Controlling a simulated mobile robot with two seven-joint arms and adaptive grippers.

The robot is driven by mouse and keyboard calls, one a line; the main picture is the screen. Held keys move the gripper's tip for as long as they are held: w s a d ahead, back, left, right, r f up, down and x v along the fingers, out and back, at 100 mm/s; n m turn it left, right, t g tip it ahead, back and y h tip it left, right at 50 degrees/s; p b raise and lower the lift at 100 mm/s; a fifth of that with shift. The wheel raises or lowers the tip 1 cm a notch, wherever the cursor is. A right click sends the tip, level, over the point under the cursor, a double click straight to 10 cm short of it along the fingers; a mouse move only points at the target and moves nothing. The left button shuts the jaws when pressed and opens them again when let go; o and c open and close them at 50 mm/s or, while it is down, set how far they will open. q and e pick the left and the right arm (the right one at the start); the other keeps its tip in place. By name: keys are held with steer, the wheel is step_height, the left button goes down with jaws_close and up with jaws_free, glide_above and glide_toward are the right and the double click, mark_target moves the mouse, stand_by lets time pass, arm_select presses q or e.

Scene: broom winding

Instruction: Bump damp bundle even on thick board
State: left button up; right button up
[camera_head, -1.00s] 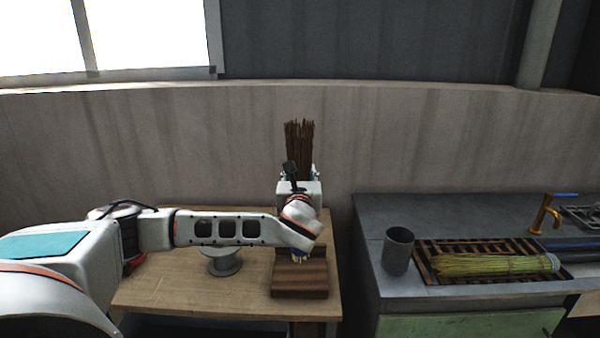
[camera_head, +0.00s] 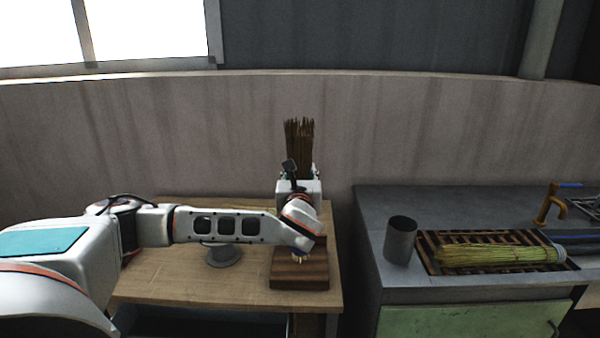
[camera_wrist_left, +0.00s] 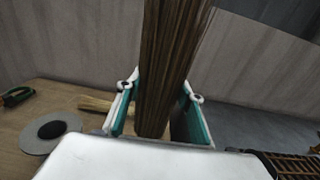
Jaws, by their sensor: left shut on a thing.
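The damp bundle (camera_head: 299,143) is a dark brown, upright sheaf of stalks above the thick board (camera_head: 300,271), a dark striped wooden block on the wooden table. My left gripper (camera_head: 298,175) is shut around the bundle. In the left wrist view the bundle (camera_wrist_left: 168,65) stands between the two teal-lined fingers of my left gripper (camera_wrist_left: 160,110), leaning slightly right at its top. My gripper and wrist hide the bundle's lower end in the head view, so I cannot tell whether it touches the board. My right gripper is not in view.
A grey spool (camera_head: 223,255) stands on the table (camera_head: 180,285) behind my forearm. To the right, past a gap, a grey counter holds a dark metal cup (camera_head: 400,240) and a slatted rack (camera_head: 478,238) with a yellow-green bundle (camera_head: 497,255). A wall stands close behind.

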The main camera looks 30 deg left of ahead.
arm_select(q)
steer(key=shift+f, duration=0.1)
steer(key=shift+f+b, duration=0.3)
steer(key=shift+f, duration=0.65)
steer(key=shift+f+b, duration=0.35)
steer(key=shift+f, duration=1.05)
steer(key=shift+r, duration=0.1)
step_height(320, 180, up, 5)
steer(key=p, duration=0.5)
